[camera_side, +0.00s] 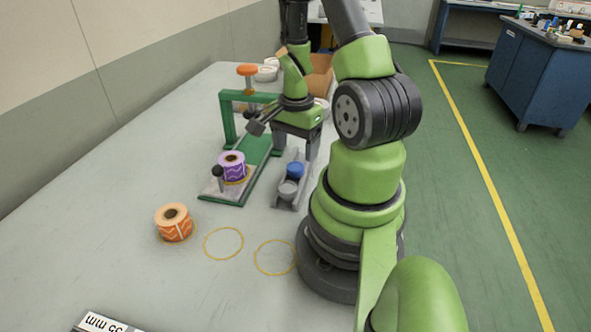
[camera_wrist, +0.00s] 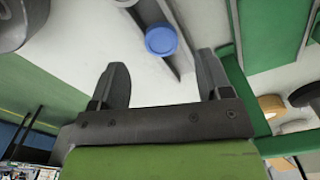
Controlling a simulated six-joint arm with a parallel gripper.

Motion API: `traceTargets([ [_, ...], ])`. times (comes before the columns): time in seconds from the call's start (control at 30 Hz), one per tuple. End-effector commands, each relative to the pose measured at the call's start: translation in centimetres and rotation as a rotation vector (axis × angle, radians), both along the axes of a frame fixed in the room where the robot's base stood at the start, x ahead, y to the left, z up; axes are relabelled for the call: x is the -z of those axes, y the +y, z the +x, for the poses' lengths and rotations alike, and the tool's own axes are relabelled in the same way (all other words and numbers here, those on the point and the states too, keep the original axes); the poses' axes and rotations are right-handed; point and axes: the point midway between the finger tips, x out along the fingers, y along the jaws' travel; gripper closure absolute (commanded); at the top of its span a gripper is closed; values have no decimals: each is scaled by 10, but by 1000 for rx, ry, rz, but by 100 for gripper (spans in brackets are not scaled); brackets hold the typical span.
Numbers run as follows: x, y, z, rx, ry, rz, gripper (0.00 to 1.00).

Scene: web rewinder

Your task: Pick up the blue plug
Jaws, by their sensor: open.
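The blue plug (camera_side: 295,170) sits in a narrow grey tray (camera_side: 302,184) on the table, behind a grey plug (camera_side: 288,189). In the wrist view the blue plug (camera_wrist: 161,39) shows as a round blue disc, beyond the fingertips and roughly between them. My gripper (camera_wrist: 160,78) is open and empty. In the side view my gripper (camera_side: 296,152) points down just above the tray, over or slightly behind the blue plug. The exact height gap cannot be told.
A green rewinder frame (camera_side: 227,118) with an orange knob (camera_side: 247,70) stands just left of my gripper. A purple roll (camera_side: 232,166) sits on its base. An orange roll (camera_side: 173,223) lies front left, near empty yellow rings (camera_side: 223,244). A cardboard box (camera_side: 320,75) stands behind.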

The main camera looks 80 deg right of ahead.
Motion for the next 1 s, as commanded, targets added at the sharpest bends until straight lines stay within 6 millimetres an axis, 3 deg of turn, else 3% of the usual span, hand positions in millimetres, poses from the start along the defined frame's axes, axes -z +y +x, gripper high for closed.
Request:
traceTargets([
  [0.4,47,-2,0,0,2,2,29],
  [0.7,50,-3,1,0,0,0,29],
  [0.93,50,-3,0,-1,0,0,81],
  [1.0,50,-3,0,-1,0,0,82],
])
